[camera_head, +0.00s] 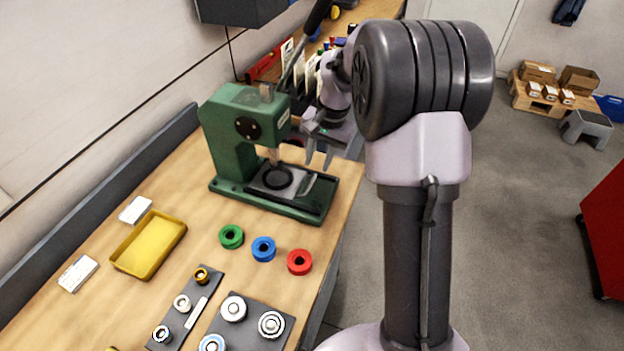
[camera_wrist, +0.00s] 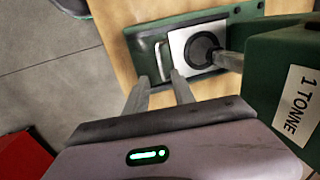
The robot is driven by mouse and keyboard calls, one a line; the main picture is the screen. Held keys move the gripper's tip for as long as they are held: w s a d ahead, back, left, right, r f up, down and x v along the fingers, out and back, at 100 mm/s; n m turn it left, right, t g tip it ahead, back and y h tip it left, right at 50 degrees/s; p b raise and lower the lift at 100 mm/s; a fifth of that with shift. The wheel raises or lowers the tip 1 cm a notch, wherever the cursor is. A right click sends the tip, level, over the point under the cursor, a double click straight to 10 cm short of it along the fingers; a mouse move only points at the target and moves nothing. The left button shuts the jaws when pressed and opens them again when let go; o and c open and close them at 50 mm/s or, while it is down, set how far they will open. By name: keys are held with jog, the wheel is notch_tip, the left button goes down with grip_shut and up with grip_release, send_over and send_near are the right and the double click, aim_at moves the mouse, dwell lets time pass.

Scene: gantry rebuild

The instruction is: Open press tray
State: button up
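The green press (camera_head: 240,130) stands on the wooden bench, its ram above the tray. The press tray (camera_head: 264,187) is a light metal plate with a dark ring on it, lying on the green base. In the wrist view, the tray (camera_wrist: 187,62) has a pale bar handle (camera_wrist: 165,60) on its left edge. My gripper (camera_head: 318,165) is above the right end of the base, fingers pointing down. In the wrist view, my gripper (camera_wrist: 160,74) has its fingers apart, with nothing between them that I can make out. The tips appear close to the handle; contact cannot be told.
Green (camera_head: 231,237), blue (camera_head: 263,249) and red (camera_head: 299,262) rings lie in front of the press. A yellow tray (camera_head: 150,245) is to the left. Dark holders with metal parts (camera_head: 250,325) are nearer. The press lever rises behind. Open floor lies right of the bench.

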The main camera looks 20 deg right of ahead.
aim_at(312, 183)
jog(key=f, duration=0.2)
jog(key=f+b, duration=0.1)
jog(key=f, duration=0.2)
jog(key=w+a+f, duration=0.1)
jog(key=f, duration=0.1)
jog(key=shift+f+b, duration=0.2)
jog(key=shift+b, duration=0.2)
jog(key=shift+c, duration=0.2)
grip_shut()
dwell(0.6)
